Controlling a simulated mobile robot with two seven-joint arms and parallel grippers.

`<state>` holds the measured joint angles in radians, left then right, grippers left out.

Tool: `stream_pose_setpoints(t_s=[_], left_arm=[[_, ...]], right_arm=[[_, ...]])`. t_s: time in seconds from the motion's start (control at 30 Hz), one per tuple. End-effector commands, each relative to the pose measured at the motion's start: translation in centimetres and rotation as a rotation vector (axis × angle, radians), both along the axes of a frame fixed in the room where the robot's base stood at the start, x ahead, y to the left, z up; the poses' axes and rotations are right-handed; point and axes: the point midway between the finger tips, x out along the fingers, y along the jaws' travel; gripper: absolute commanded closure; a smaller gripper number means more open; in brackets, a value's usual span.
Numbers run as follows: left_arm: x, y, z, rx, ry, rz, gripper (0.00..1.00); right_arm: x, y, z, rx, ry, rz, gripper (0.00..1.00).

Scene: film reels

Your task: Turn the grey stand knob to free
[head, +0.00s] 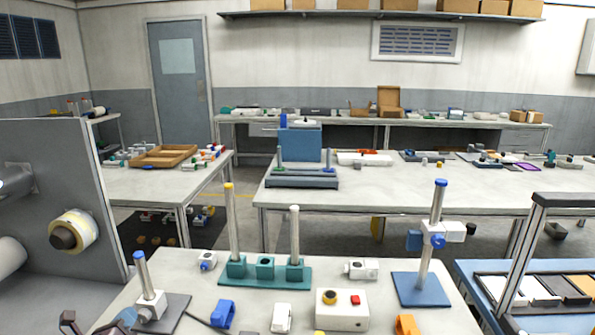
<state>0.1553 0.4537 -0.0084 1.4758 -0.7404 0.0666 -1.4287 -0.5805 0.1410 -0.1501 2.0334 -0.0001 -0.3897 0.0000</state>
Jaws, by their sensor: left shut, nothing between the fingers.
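The grey stand (174,314) is at the front left of the near table, with a dark grey base plate and a short upright pole topped in blue. A white clamp block (151,304) sits low on its pole. My left gripper (72,322) shows only as dark parts at the bottom left edge, shut and empty, left of the knob and apart from the pole. My right gripper is not in view.
A blue stand (418,290) with its own clamp is at the right. A teal base (264,274) with two poles stands in the middle. A white button box (341,312) and blue clip (223,314) lie in front. A grey panel (60,200) rises at left.

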Motion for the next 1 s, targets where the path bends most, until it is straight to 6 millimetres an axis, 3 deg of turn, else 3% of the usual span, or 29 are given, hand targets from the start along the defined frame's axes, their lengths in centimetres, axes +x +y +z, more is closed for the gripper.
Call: stream_pose_setpoints(t_s=[0.03,0.5,1.0], left_arm=[[-0.2,0.5,1.0,0.004,-0.013,0.006,1.0],[-4.6,0.4,0.7,-0.003,-0.01,-0.002,1.0],[-5.0,0.2,0.5,-0.004,-0.01,0.0,1.0]], right_arm=[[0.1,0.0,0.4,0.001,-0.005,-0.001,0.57],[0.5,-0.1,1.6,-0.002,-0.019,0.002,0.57],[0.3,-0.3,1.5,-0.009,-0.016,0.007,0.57]])
